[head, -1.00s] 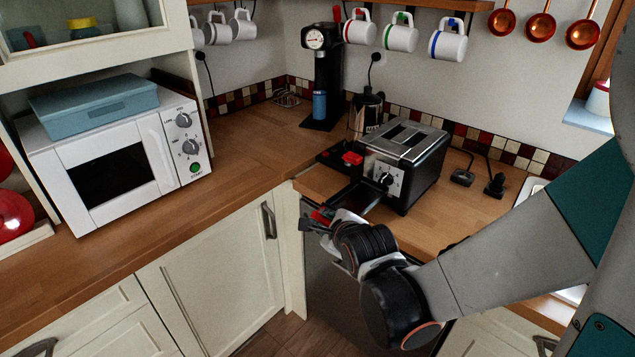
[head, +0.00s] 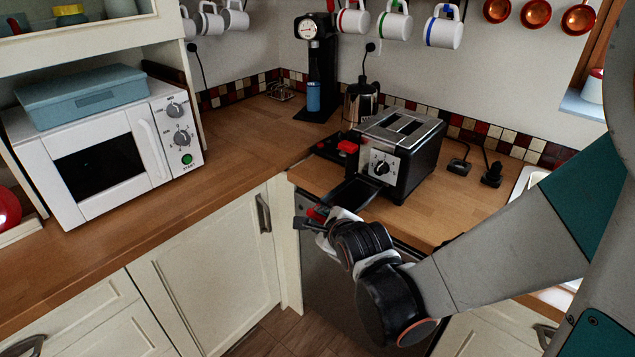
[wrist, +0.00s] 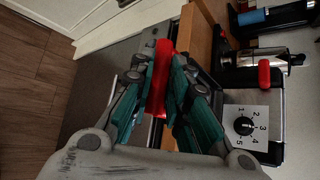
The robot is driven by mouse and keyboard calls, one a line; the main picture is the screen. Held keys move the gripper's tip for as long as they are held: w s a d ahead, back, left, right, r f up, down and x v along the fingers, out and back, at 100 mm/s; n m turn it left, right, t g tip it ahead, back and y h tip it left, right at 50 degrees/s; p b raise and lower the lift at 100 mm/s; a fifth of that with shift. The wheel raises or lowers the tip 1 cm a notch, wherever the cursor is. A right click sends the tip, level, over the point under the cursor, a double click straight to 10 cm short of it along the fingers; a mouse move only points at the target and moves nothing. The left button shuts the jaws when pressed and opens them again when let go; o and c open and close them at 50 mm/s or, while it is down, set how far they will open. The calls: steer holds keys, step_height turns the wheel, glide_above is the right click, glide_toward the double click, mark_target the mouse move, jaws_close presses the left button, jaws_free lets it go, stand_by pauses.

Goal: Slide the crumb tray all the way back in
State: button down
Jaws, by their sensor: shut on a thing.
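The black and silver toaster (head: 400,158) stands on the wooden counter near its front edge. Its dark crumb tray (head: 352,191) sticks out of the dial side, toward the counter edge. My gripper (head: 312,218) is at the tray's outer end, just beyond the counter edge. It is shut on the tray's red handle (head: 318,213). In the wrist view the red handle (wrist: 160,80) lies between the green-padded fingers. The toaster's dial (wrist: 244,126) and red lever (wrist: 264,74) also show there. My fingers and wrist hide part of the tray.
A white microwave (head: 100,150) stands on the left counter. The counter right of the tray is clear.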

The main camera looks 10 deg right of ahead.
steer(key=shift+w+d+f+b, duration=0.25)
steer(key=shift+d+f+b, duration=0.15)
steer(key=shift+f, duration=0.1)
steer(key=shift+w+d+f+b, duration=0.25)
steer(key=shift+f+b, duration=0.1)
steer(key=shift+f, duration=0.1)
steer(key=shift+s+a, duration=0.1)
steer(key=shift+a, duration=0.05)
steer(key=shift+f, duration=0.15)
steer(key=shift+w+d+b, duration=0.35)
steer(key=shift+w+d, duration=0.4)
steer(key=shift+d, duration=0.3)
steer(key=shift+w+d, duration=0.8)
steer(key=shift+d, duration=0.35)
